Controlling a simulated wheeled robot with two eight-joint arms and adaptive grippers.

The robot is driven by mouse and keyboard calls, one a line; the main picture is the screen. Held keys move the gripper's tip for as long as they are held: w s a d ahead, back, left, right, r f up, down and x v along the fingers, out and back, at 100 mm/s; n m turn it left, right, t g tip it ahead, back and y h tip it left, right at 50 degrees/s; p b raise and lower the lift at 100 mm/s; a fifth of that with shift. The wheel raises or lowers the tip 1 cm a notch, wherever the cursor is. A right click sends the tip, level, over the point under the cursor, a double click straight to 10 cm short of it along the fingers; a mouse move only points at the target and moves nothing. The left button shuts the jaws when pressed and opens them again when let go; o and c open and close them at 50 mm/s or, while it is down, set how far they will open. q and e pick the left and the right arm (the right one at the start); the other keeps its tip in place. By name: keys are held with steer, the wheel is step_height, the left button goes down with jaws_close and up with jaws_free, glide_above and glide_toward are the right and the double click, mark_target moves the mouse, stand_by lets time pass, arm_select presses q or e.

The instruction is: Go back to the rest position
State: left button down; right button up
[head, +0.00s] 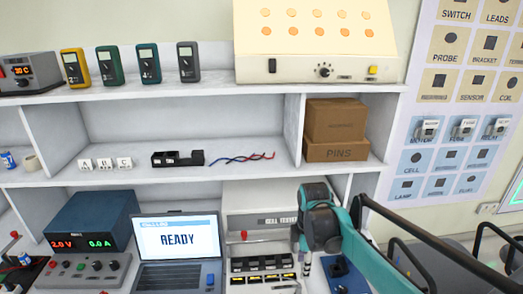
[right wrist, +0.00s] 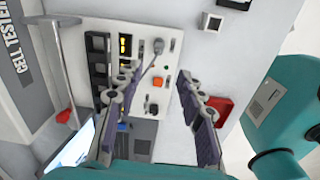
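My right arm, teal and dark grey, comes in from the right in the head view and bends down over the bench. My right gripper shows in the right wrist view (right wrist: 160,75) with its two dark fingers spread apart. Nothing is held between them; a white panel with switches (right wrist: 158,108) lies beyond. In the head view the gripper's fingers are small and partly hidden below the wrist. My left gripper is not in view.
A laptop (head: 178,240) reading READY stands left of my right arm, beside a blue power supply (head: 92,222). A black-slotted panel (head: 262,264) lies close to the arm. White shelves (head: 225,95) rise behind. Dark rails (head: 420,240) are at the right.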

steer(key=s+d+m+t, duration=0.2)
steer(key=s+m+t, duration=0.4)
steer(key=s+m, duration=1)
steer(key=shift+s+d+m+t, duration=0.15)
steer(key=shift+d+m+t, duration=0.25)
steer(key=shift+m, duration=0.4)
